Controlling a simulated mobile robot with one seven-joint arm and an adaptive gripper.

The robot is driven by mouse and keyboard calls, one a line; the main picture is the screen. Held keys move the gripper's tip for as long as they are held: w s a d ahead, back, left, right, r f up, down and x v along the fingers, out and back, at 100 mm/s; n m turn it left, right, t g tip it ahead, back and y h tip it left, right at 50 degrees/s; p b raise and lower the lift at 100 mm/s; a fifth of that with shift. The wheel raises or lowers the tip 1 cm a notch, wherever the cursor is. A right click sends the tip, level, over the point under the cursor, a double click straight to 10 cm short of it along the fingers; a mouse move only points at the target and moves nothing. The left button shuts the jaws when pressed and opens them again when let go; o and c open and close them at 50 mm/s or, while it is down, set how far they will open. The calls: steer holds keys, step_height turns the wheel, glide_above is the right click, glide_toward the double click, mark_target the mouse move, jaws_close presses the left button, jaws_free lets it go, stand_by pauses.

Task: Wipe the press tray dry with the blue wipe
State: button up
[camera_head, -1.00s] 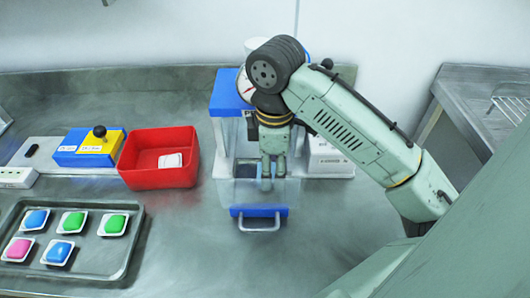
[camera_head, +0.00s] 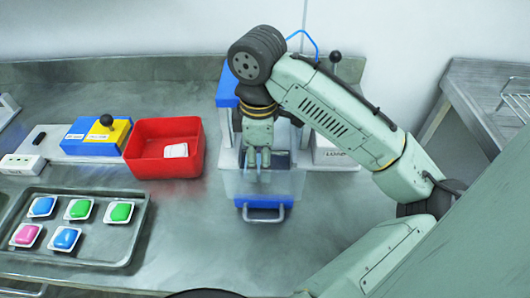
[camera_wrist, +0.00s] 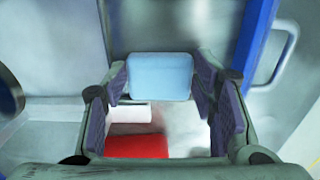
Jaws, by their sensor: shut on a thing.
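My gripper (camera_head: 257,165) points down inside the clear-walled front of the press, above its left part. In the wrist view my gripper (camera_wrist: 160,90) is shut on a light blue pad, the blue wipe (camera_wrist: 160,77), held between the fingertips. The wipe cannot be made out in the head view. The press (camera_head: 228,92) has a blue top, partly hidden by my arm. A dark grey surface, apparently the press tray (camera_head: 281,160), shows just right of the fingers. I cannot tell whether the wipe touches it or whether it is wet.
A blue front bar with a grey handle (camera_head: 264,217) is at the press's front, also along the right in the wrist view. A red bin (camera_head: 150,168) with a white item stands left. A tray (camera_head: 105,245) holds several coloured pods. The counter front of the press is clear.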

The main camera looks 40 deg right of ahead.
stand_by(0.3)
steer(key=shift+s+d+r, duration=0.55)
steer(key=shift+s+d, duration=0.1)
steer(key=shift+d, duration=0.15)
steer(key=shift+s+a+r, duration=0.1)
steer(key=shift+s+a, duration=0.35)
steer(key=shift+s, duration=0.2)
steer(key=shift+s+a, duration=0.45)
steer(key=shift+s, duration=0.2)
steer(key=shift+f, duration=0.75)
stand_by(0.5)
steer(key=shift+s+d, duration=0.6)
steer(key=shift+d, duration=0.2)
steer(key=shift+w+a+r, duration=0.1)
steer(key=shift+w+a, duration=0.55)
steer(key=shift+a, duration=0.2)
steer(key=shift+w+a, duration=0.6)
steer(key=shift+a, duration=0.2)
steer(key=shift+s+d, duration=0.65)
steer(key=shift+d, duration=0.15)
steer(key=shift+s+d, duration=0.6)
steer(key=shift+d, duration=0.2)
